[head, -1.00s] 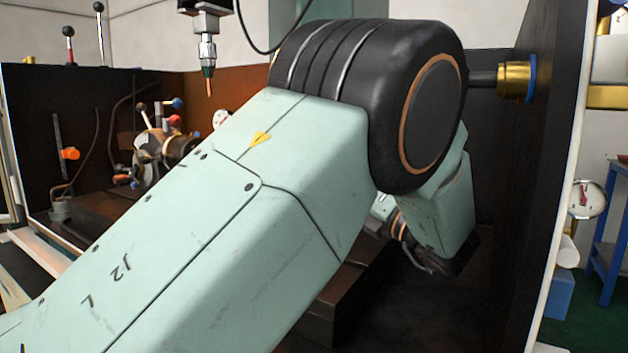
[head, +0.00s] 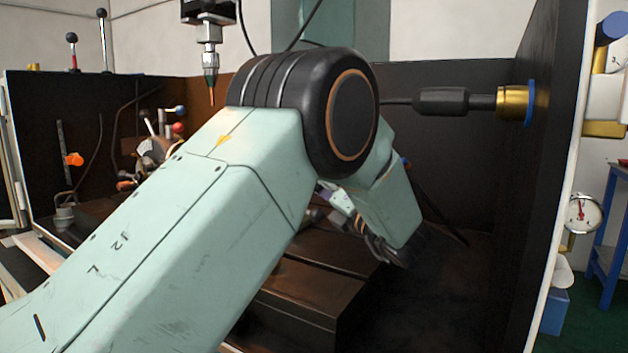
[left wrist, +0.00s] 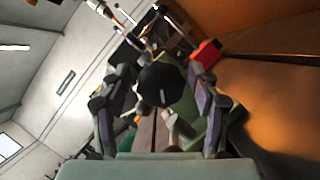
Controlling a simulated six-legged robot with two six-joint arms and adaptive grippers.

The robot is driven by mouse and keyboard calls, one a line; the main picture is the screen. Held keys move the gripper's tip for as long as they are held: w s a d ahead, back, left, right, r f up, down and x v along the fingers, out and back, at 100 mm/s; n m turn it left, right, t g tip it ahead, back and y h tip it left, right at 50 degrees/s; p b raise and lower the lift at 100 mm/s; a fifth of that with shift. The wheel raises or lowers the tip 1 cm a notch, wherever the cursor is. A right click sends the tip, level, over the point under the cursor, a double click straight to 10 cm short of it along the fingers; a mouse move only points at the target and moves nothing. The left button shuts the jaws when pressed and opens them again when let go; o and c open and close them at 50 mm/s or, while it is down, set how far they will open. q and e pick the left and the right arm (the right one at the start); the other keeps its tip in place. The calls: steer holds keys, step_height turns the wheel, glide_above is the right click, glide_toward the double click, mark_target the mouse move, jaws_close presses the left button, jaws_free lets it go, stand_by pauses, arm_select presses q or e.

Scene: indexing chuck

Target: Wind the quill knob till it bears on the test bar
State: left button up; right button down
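My left gripper (head: 332,200) is mostly hidden behind my left arm in the head view; only a bit of a finger shows near the dark bed. In the left wrist view its two fingers (left wrist: 160,77) stand apart, with a dark round knob (left wrist: 161,86) between or just beyond them. I cannot tell whether they touch it, nor surely whether it is the quill knob. A green block (left wrist: 185,118) lies behind it. The indexing chuck (head: 155,150) is at the left, partly hidden by my arm. The test bar cannot be made out with certainty. My right gripper is not in view.
A tool spindle (head: 208,58) hangs above, left of my elbow. A black rod (head: 442,101) with a gold collar (head: 512,103) sticks out from the right wall. A dial gauge (head: 583,213) is outside at right. The dark floor right of the bed looks clear.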

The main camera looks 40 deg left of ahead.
arm_select(q)
steer(key=c, duration=1)
steer(key=m+p, duration=0.2)
steer(key=m+t+h+p, duration=0.1)
steer(key=m+p, duration=0.1)
steer(key=m, duration=0.1)
steer(key=shift+r+t+p, duration=0.2)
steer(key=shift+t+p, duration=0.1)
steer(key=shift+p, duration=0.1)
steer(key=shift+f+m+h+p, duration=0.15)
steer(key=shift+m+h+p, duration=0.65)
steer(key=shift+m+p, duration=0.7)
steer(key=o, duration=1.2)
steer(key=shift+f, duration=0.1)
